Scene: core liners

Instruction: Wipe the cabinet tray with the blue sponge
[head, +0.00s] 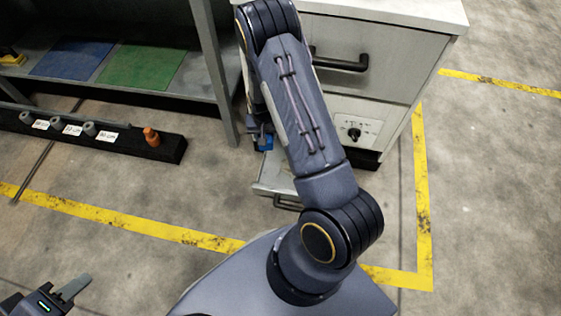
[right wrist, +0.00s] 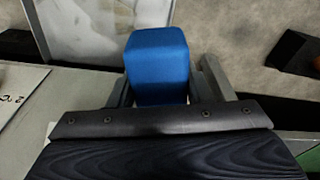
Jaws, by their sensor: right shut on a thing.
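The blue sponge (right wrist: 157,62) is held between the two fingers of my right gripper (right wrist: 163,92) in the right wrist view. In the head view a little of the sponge (head: 265,143) shows beside the cabinet, while my arm hides most of that gripper. The cabinet tray (head: 275,178) is pulled out low at the cabinet's front, partly behind my arm. In the right wrist view the tray (right wrist: 85,35) is pale with grey smudges, and the sponge overlaps it; contact cannot be told. My left gripper (head: 68,292) is at the bottom left, away from the tray, cut by the frame edge.
The white cabinet (head: 365,85) has a black handle and a knob panel. A metal shelf (head: 195,88) with blue (head: 72,59) and green (head: 142,67) mats stands left of it. A black rack (head: 100,132) lies below. Floor to the right is clear.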

